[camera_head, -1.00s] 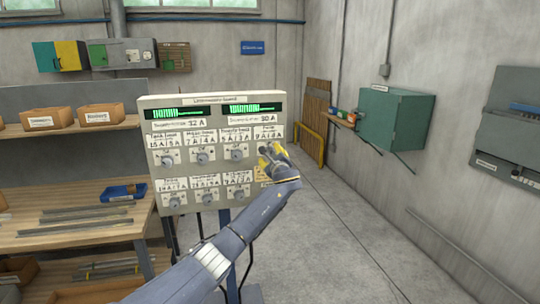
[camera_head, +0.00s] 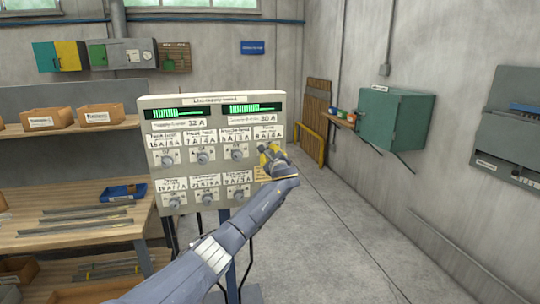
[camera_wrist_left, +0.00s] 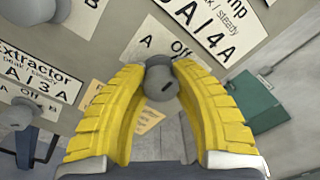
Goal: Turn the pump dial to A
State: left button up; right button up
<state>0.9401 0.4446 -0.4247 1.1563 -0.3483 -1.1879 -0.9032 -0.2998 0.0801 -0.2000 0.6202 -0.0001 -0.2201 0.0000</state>
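The control board (camera_head: 150,185) stands upright ahead with labelled dials in two rows. My left gripper (camera_head: 266,150) is at the top right dial, which it covers in the head view. In the left wrist view, the grey pump dial (camera_wrist_left: 161,84) sits between the two yellow fingertips of my left gripper (camera_wrist_left: 160,72), which appear to touch it on both sides. My right gripper is not in view.
The extractor dial (camera_wrist_left: 16,116) is close by on the left in the wrist view. A wooden workbench (camera_head: 85,243) with metal bars and a blue bin (camera_head: 122,193) stands left of the board. A green cabinet (camera_head: 393,118) hangs on the right wall. The floor on the right is clear.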

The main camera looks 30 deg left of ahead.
pick_arm(q)
grip_shut()
jog(key=n, duration=0.4)
jog(key=shift+n, duration=2.4)
jog(key=shift+a, duration=0.1)
jog(key=o, duration=0.8)
grip_release()
